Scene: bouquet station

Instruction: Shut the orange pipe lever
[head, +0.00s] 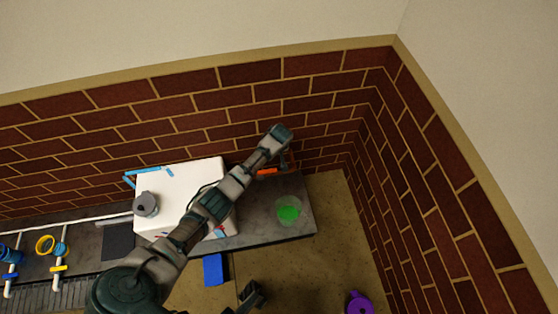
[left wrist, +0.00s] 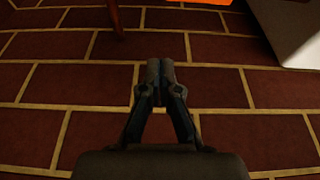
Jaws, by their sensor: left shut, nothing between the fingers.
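The orange lever (head: 267,171) is at the back of the counter, just right of the white box, partly hidden by my arm. In the left wrist view an orange part (left wrist: 205,3) shows only at the top edge. A thin dark red pipe (left wrist: 114,18) stands at the upper left there. My left gripper (head: 284,162) is near the brick wall, close to the lever on its right in the head view. In the left wrist view its fingers (left wrist: 160,68) are shut together and empty, apart from the orange part. Any contact with the lever cannot be made out in the head view.
A white box (head: 180,178) with a grey cylinder (head: 146,204) stands on the dark counter (head: 262,232). A green-filled cup (head: 289,208) is at the counter's right. A blue block (head: 213,270) and purple can (head: 358,304) are lower. A dark part (head: 250,294), possibly mine, shows below.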

